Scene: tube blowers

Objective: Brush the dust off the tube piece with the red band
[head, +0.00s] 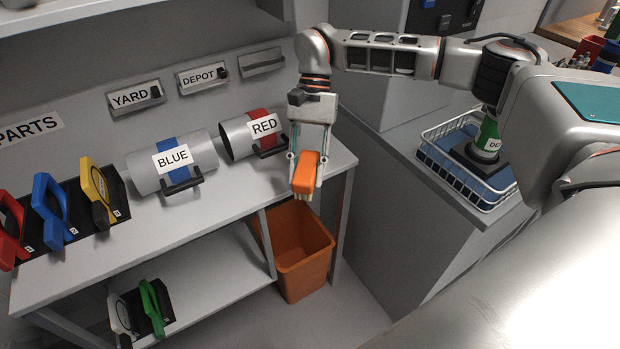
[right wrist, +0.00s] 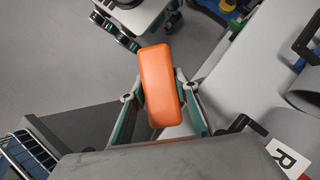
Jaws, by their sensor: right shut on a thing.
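The tube piece with the red band (head: 239,139) lies on its side on the grey bench, labelled RED, with a black handle on its front. Its edge also shows at the lower right of the right wrist view (right wrist: 306,97). My right gripper (head: 306,178) is shut on an orange brush (head: 304,171) with pale bristles pointing down. The brush's orange back fills the middle of the right wrist view (right wrist: 160,85). It is held in front and to the right of the red-band tube, apart from it. Dust on the tube is too small to tell. My left gripper is not in view.
A tube with a blue band (head: 199,154) lies left of the red one. An orange bin (head: 303,262) stands below the bench's right end.

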